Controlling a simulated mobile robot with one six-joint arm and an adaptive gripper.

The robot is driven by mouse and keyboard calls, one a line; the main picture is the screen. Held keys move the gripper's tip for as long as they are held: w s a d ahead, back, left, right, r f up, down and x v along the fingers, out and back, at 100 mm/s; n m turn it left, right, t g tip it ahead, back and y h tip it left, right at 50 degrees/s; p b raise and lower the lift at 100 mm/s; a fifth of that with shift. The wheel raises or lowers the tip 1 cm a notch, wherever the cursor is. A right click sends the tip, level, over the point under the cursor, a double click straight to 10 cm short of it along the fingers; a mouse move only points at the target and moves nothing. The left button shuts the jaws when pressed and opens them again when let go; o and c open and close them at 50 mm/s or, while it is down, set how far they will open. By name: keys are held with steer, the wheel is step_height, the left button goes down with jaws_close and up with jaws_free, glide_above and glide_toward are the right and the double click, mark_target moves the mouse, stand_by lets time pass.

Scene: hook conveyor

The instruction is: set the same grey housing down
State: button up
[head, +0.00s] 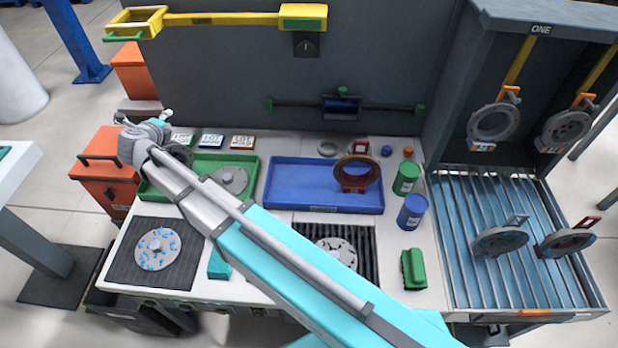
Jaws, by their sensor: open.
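My arm reaches across the bench to the upper left, and my gripper (172,150) is at its end over the left part of the green tray (252,166). The gripper is open; its fingers are mostly hidden behind my wrist. A dark grey round part (184,155) shows just beside the wrist, partly covered, and I cannot tell whether it touches the fingers. A grey round housing (230,180) lies flat in the green tray, right of the gripper and apart from it. Another, with blue spots (158,249), lies on the dark ribbed mat (122,268). A third (337,252) lies on the black grate.
A blue tray (290,187) holds a bronze ring on a red stand (356,175). Green (407,178) and blue (412,212) cans stand right of it. Parts hang on hooks over the slatted bay (490,283). A dark wall closes the back.

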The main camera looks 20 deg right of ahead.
steer(key=w+d+r+n+t+y, duration=0.1)
steer(key=d+r+n+t+y, duration=0.15)
steer(key=r+n+y, duration=0.35)
steer(key=w+d+r+n+t+y, duration=0.15)
steer(key=d+n+y, duration=0.25)
steer(key=n, duration=0.4)
steer(key=s+d+f+n+g, duration=0.9)
steer(key=s+d+f+n, duration=0.1)
steer(key=d+f+n, duration=0.15)
steer(key=s+d+f+g+h, duration=0.3)
steer(key=s+d+g, duration=0.1)
steer(key=s+d, duration=0.3)
steer(key=s+d+f+g+h, duration=0.3)
steer(key=s+d, duration=0.5)
steer(key=d, duration=0.3)
steer(key=shift+d+f+g+h, duration=0.3)
steer(key=shift+f+g, duration=0.1)
steer(key=shift+f, duration=0.05)
